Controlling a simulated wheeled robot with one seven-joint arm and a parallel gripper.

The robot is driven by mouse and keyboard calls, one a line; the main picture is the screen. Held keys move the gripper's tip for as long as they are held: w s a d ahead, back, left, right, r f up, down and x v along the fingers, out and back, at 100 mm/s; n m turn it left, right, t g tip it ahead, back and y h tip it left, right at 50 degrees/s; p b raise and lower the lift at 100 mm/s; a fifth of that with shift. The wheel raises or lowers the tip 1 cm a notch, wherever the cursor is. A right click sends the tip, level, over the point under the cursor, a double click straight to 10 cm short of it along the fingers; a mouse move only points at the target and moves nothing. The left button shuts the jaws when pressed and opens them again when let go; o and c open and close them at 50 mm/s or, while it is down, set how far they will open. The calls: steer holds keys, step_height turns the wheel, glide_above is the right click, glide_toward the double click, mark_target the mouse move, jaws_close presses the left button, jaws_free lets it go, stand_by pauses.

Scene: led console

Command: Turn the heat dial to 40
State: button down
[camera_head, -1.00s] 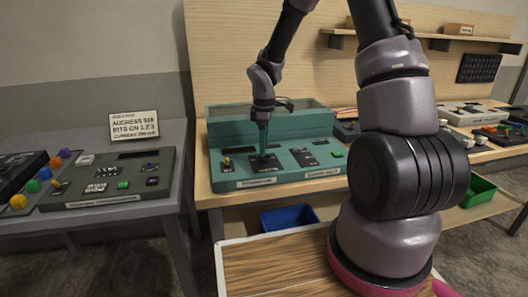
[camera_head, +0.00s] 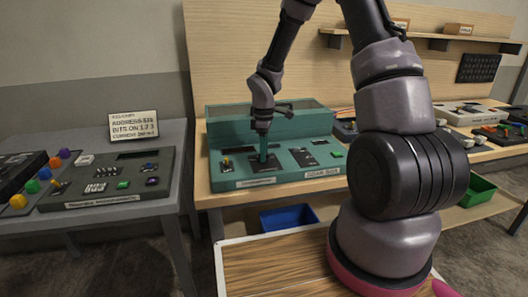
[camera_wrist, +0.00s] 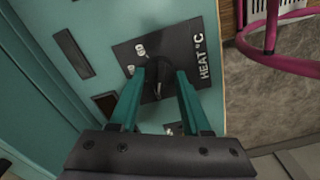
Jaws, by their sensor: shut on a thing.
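The heat dial (camera_wrist: 158,82) is a dark knob on a black plate (camera_wrist: 200,36) marked "HEAT °C" in the wrist view. My gripper (camera_wrist: 166,80) has its two teal fingers on either side of the knob and is shut on it. Two scale numbers show near the plate's edge; the rest are hidden by the fingers, and I cannot read the dial's setting. In the head view, my gripper (camera_head: 263,156) points down onto the teal console (camera_head: 229,171), and the dial is hidden behind the fingers.
A raised teal box forms the console's back (camera_head: 228,128). A lever (camera_head: 225,160) stands left of my gripper and a green button (camera_head: 337,154) sits at the right. A grey console (camera_head: 75,197) stands on the left table. A blue bin (camera_head: 288,218) is below.

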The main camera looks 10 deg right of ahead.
steer(key=shift+m, duration=0.4)
steer(key=m, duration=0.3)
steer(key=shift+m, duration=2.6)
steer(key=shift+c, duration=1.8)
jaws_free()
